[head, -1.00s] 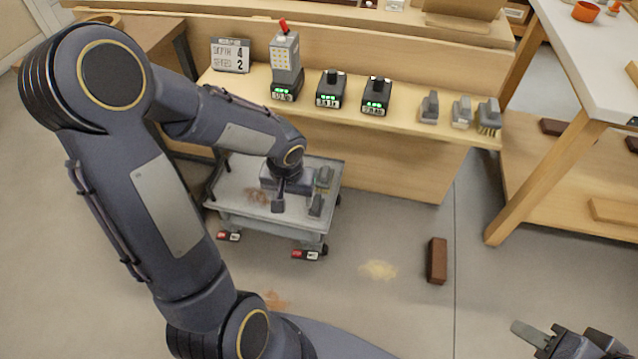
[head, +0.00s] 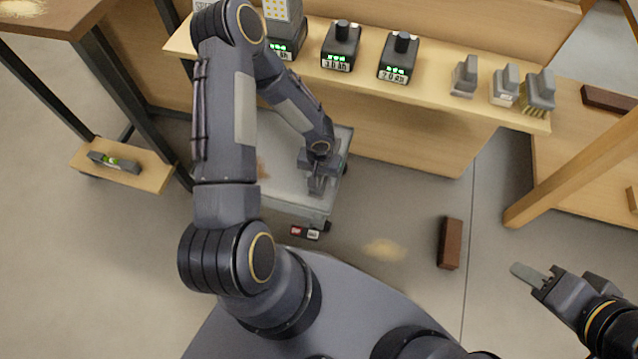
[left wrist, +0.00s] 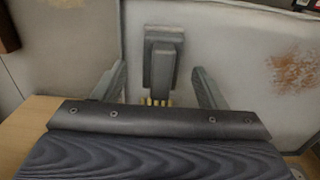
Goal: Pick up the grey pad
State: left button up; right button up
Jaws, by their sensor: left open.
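The grey pad (left wrist: 165,58), a grey block with a raised handle, stands on the low cart in the left wrist view. It lies between the lines of my left gripper's two fingers, a little beyond the tips; contact cannot be made out. My left gripper (left wrist: 158,85) is open and empty. Yellow bristles (left wrist: 155,102) show just below the pad, the rest hidden behind the gripper body. In the head view my left gripper (head: 318,186) is down over the cart's right part and covers the pad. My right gripper (head: 560,283) is at the lower right, its opening unclear.
The cart (head: 285,202) has a raised rim and stands close to the wooden bench (head: 420,140). Several battery-like blocks and three grey-handled attachments (head: 505,85) stand on the bench shelf. A brown brick (head: 449,243) and a pale spill (head: 385,250) lie on the open floor.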

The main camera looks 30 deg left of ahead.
pick_arm(q)
notch_tip(320, 180, down, 3)
jog(key=shift+r+b, duration=0.1)
jog(key=shift+b, duration=0.25)
jog(key=c, duration=1.1)
jog(key=shift+r, duration=0.1)
notch_tip(320, 180, up, 4)
jog(key=shift+f+p, duration=0.1)
jog(key=shift+p, duration=0.9)
jog(key=shift+s+d+r+b, duration=0.35)
jog(key=shift+s+d+r, duration=0.7)
jog(key=shift+s+r, duration=0.75)
jog(key=shift+s+d+r+b, duration=0.4)
jog(key=shift+s+d+r, duration=0.8)
jog(key=shift+s, duration=1.2)
jog(key=shift+s+d+r+b, duration=0.35)
jog(key=shift+s+d+r, duration=0.6)
jog(key=shift+s+r, duration=0.9)
